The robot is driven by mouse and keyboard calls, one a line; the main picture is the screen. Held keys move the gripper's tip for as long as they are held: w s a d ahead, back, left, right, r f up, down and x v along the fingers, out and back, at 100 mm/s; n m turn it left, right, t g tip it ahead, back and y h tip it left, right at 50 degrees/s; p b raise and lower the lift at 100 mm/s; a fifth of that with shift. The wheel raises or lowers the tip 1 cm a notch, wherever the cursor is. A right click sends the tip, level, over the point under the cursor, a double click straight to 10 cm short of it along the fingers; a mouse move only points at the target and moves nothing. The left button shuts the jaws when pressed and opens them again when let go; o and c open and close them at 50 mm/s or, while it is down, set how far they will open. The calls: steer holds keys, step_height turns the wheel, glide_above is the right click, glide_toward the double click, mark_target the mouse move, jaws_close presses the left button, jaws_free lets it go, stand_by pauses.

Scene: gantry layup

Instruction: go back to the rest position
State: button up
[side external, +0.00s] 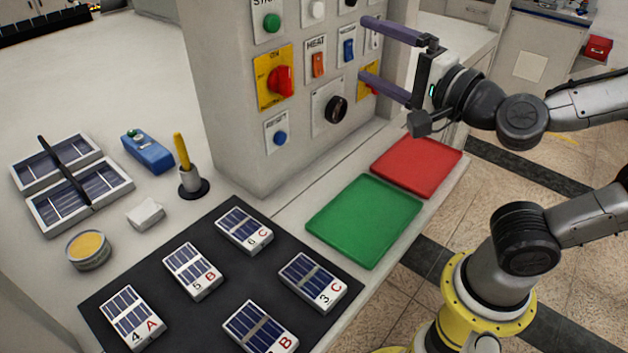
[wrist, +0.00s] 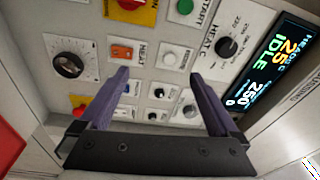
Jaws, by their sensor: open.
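My gripper (side external: 378,62) is open and empty, with its two purple fingers spread apart. It is raised at the right side of the control panel (side external: 222,120), fingers pointing at the panel face. In the wrist view my gripper (wrist: 165,95) faces the panel, with switches and buttons showing between and beyond the fingers. The orange heat switch (wrist: 122,51) and a white button (wrist: 170,57) show there. I cannot tell from these views whether a fingertip touches the panel.
A green tray (side external: 365,222) and a red tray (side external: 417,165) lie below my gripper. Solar cell modules (side external: 312,283) lie on a black mat (side external: 215,312). A tool holder (side external: 190,182), blue device (side external: 147,152) and tin (side external: 88,250) stand left. The display (wrist: 265,65) reads IDLE.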

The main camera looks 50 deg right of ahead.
steer(key=s+d+f+n+g+y, duration=0.1)
steer(key=s+f+n+g+y, duration=0.1)
steer(key=s+f+n+g, duration=1)
steer(key=f+n, duration=0.1)
steer(key=n, duration=0.5)
steer(key=shift+s+f+g, duration=0.4)
steer(key=shift+d, duration=0.1)
steer(key=shift+c, duration=0.3)
